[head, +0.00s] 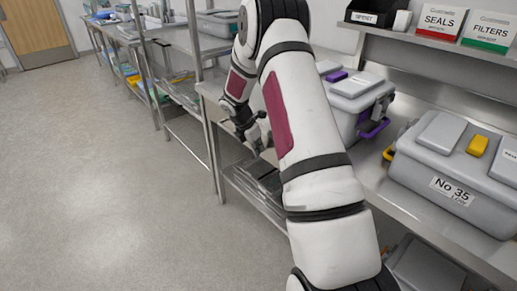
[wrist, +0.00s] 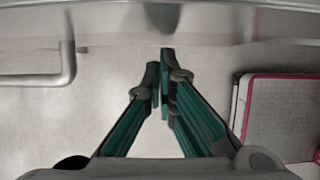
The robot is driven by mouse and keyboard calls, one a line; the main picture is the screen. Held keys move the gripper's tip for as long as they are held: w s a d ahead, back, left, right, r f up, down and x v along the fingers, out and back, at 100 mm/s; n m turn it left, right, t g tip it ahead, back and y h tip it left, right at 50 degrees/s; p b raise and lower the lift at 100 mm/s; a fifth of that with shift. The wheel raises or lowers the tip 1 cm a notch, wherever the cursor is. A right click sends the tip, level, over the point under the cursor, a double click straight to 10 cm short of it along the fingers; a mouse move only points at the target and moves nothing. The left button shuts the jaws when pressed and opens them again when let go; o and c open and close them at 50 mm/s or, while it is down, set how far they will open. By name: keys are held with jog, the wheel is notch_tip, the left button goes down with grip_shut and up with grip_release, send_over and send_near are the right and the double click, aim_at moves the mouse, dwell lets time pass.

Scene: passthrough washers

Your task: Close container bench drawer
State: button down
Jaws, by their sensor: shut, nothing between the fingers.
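My gripper (head: 262,143) is at the front side of the metal container bench (head: 427,213), partly behind my own arm in the head view. In the wrist view, my gripper (wrist: 160,68) has its teal fingers brought together with nothing between them. A grey metal edge (wrist: 100,33) runs across the top of that view, just beyond the fingertips. I cannot tell whether it is the drawer's front or the bench's edge, nor whether the fingers touch it. No drawer can be made out clearly in the head view; my arm covers part of the bench front.
Grey lidded containers stand on the bench, one with purple latches (head: 358,102) and one marked No 35 (head: 455,180). A lower shelf (head: 262,190) holds dark items. A pink-edged panel (wrist: 285,118) is at right in the wrist view. The floor (head: 90,180) at left is clear.

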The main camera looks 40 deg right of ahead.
jog(key=a+r, duration=0.7)
jog(key=r, duration=0.2)
jog(key=shift+p, duration=0.45)
jog(key=shift+a+r, duration=0.1)
jog(key=shift+r, duration=0.1)
jog(key=s+a+r+m+t+p, duration=0.1)
jog(key=s+a+r+m, duration=0.3)
jog(key=r, duration=0.3)
jog(key=s+a+r+m+p, duration=0.1)
jog(key=s+a+r+m, duration=0.1)
jog(key=s+a+r, duration=0.35)
jog(key=s+a+r+m+t+p, duration=0.1)
jog(key=s+a+r+m, duration=0.15)
jog(key=s+r, duration=0.4)
jog(key=s+a+r+m+y+p, duration=0.1)
jog(key=s+a+r+m, duration=0.1)
jog(key=s, duration=0.5)
jog(key=s+a+r+m+t+y+p, duration=0.1)
jog(key=s+a+r+m+y, duration=0.1)
jog(key=s+a+m, duration=0.2)
jog(key=s+a+r+m+t+y+p, duration=0.1)
jog(key=s+a+r+m+p, duration=0.1)
jog(key=s+a, duration=0.4)
jog(key=s+r+m, duration=0.1)
jog(key=s, duration=0.3)
jog(key=shift+s+r+m, duration=0.1)
jog(key=shift+m, duration=0.15)
